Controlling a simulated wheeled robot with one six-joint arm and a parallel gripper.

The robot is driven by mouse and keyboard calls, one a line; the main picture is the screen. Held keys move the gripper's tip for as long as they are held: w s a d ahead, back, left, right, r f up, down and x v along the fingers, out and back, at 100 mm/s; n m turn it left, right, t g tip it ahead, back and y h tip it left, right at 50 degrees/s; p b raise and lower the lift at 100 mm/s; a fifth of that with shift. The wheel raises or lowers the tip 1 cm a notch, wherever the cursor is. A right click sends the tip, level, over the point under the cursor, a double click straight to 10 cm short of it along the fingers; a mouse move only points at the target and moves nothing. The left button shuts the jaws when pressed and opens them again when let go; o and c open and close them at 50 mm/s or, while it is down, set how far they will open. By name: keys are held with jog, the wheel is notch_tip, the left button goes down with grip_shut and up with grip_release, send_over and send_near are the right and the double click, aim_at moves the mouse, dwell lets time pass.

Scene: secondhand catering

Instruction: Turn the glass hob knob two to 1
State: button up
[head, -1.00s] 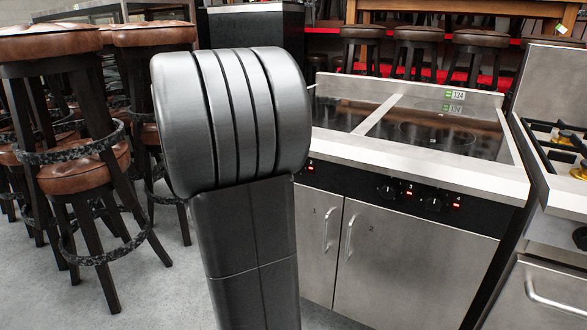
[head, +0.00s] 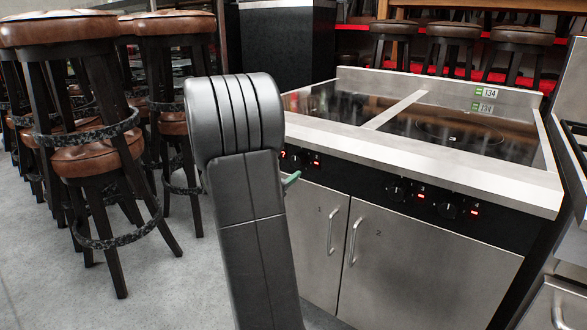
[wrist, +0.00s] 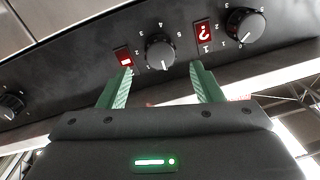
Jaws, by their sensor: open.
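The glass hob (head: 450,130) has a black front panel with black knobs and red displays. In the wrist view, which looks upside down, knob two (wrist: 160,52) lies ahead between my fingertips. Its white mark points down in that picture, and the display beside it (wrist: 124,57) shows a dash. My gripper (wrist: 161,68) is open, with a green finger on either side of the knob; I cannot tell whether they touch it. In the head view my arm hides most of the gripper; one green finger (head: 291,180) shows near the panel, close to knob two (head: 296,160).
Knob one (wrist: 243,25) sits to the right in the wrist view, its display (wrist: 203,33) lit with a symbol. Knob three (head: 397,190) and knob four (head: 450,208) are farther right in the head view. Bar stools (head: 95,150) stand at left; a steel appliance (head: 570,200) at right.

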aim_at(295, 163)
jog(key=b+x, duration=0.1)
jog(key=x, duration=0.4)
jog(key=shift+w+d, duration=0.1)
jog(key=shift+w, duration=0.05)
jog(key=c, duration=1)
